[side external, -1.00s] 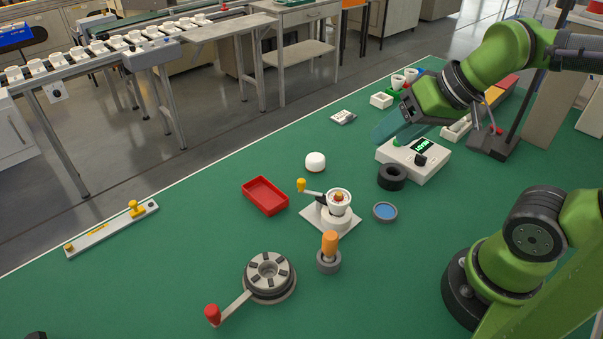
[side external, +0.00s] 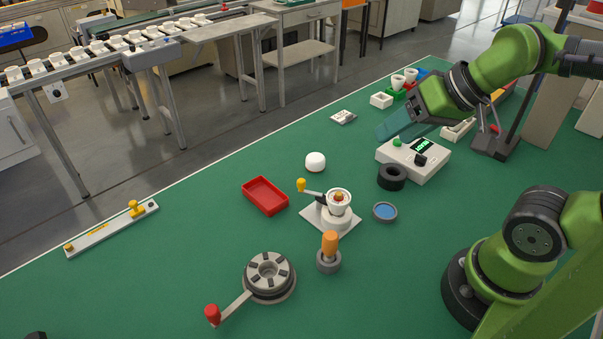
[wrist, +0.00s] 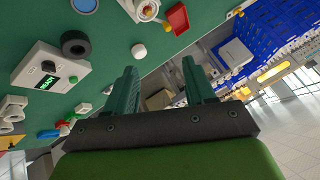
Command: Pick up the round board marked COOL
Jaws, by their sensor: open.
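No marking that reads COOL is legible in either view, so I cannot tell which thing is the round board. A round blue disc in a grey rim (side external: 384,212) lies on the green table; it also shows in the wrist view (wrist: 84,5). A white cup-like holder (side external: 338,202) on a small stand has an orange-red piece inside. My gripper (side external: 385,132) is above the table behind the white box with a lit green display (side external: 425,163). In the wrist view my gripper (wrist: 160,68) is open, with nothing between its fingers.
A black ring (side external: 391,177) sits in front of the white box. A red tray (side external: 265,196), a white round knob-like piece (side external: 315,161), an orange-handled tool (side external: 329,250) and a grey slotted turntable with crank (side external: 269,277) stand apart. The front left table is mostly clear.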

